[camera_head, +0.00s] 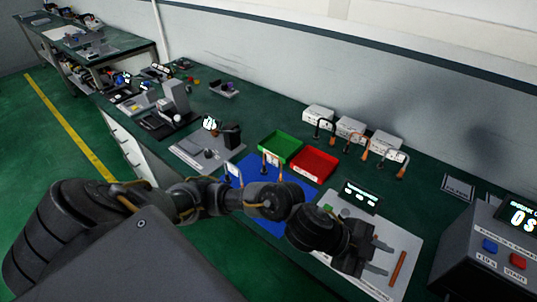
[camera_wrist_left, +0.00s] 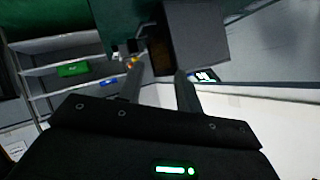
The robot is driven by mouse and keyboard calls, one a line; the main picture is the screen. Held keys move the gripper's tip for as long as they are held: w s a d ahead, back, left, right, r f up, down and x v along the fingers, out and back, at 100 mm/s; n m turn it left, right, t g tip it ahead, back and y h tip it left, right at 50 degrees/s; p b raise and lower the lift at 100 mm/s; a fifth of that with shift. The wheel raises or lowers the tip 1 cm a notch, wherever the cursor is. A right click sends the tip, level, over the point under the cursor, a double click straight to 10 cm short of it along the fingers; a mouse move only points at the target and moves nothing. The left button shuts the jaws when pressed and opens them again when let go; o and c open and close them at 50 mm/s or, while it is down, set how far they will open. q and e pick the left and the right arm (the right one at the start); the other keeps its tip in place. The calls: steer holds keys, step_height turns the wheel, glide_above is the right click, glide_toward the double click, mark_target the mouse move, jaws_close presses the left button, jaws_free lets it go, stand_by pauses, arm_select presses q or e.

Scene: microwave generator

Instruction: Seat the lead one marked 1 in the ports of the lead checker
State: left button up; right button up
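Several arched leads with dark and orange ends stand by white boxes at the back: a left one (camera_head: 325,125), a middle one (camera_head: 357,136) and a right one (camera_head: 394,158). I cannot read which is marked 1. A pale board with a small lit display (camera_head: 361,196) lies at the front right and looks like the lead checker; my arm hides part of it, and its ports are not clear. My left gripper (camera_head: 384,258) is over this board, fingers apart and empty. Its parted fingers also show in the left wrist view (camera_wrist_left: 160,88). My right gripper is not in view.
A copper-coloured bar (camera_head: 398,268) lies on the board beside my left gripper. A blue mat (camera_head: 291,204), a green tray (camera_head: 281,148) and a red tray (camera_head: 314,165) are left of it. A grey console (camera_head: 487,262) with blue and red buttons stands at the right.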

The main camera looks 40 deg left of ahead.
arm_select(q)
steer(key=w+a+f+m+g+y, duration=0.2)
steer(key=a+m+g+y, duration=0.3)
steer(key=a, duration=1)
steer(key=a+r+n+y, duration=0.2)
steer(key=a, duration=0.4)
steer(key=a+r+n+y, duration=0.1)
steer(key=a+n+y, duration=0.1)
steer(key=a, duration=0.4)
steer(key=a+r+n+g+y, duration=0.1)
steer(key=a+r+n, duration=0.1)
steer(key=a, duration=0.5)
steer(key=shift+s+r+y, duration=0.1)
steer(key=shift+r+y, duration=0.25)
steer(key=shift+y, duration=0.05)
steer(key=shift+d+f, duration=0.15)
steer(key=shift+f, duration=5.3)
jaws_close()
